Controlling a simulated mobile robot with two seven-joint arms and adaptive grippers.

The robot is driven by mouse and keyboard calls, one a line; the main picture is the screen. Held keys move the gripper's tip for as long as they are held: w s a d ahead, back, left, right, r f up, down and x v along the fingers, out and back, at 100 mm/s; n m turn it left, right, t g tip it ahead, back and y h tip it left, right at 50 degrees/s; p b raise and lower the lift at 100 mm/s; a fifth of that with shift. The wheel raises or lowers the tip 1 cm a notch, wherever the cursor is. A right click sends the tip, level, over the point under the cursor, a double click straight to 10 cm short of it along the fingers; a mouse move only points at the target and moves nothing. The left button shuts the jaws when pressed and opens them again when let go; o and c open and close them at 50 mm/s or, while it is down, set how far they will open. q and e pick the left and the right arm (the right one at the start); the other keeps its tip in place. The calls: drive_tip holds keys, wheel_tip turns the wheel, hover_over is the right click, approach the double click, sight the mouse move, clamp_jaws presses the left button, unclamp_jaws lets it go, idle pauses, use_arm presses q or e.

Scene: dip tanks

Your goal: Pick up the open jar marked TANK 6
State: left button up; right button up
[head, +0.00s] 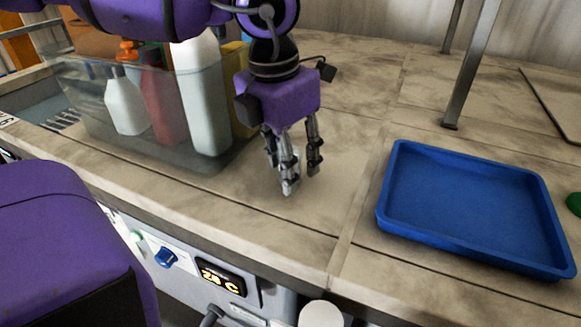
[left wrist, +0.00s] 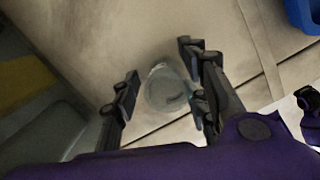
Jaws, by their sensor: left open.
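A round, clear jar (left wrist: 166,90) stands on the worktop between the fingers of my left gripper in the left wrist view. I look down at its round open-looking top, and no marking on it can be read. My left gripper (head: 292,178) is open and points down over the worktop in the head view. It also shows in the left wrist view (left wrist: 165,98), with fingers on both sides of the jar and a gap on each side. In the head view the jar cannot be made out clearly behind the fingers.
A clear bin (head: 85,120) with several bottles, among them a white one (head: 201,100), stands close left of the gripper.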

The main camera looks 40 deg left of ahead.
use_arm(q)
drive_tip(key=shift+f, duration=0.15)
drive_tip(key=c, duration=0.9)
drive_tip(key=shift+c, duration=0.2)
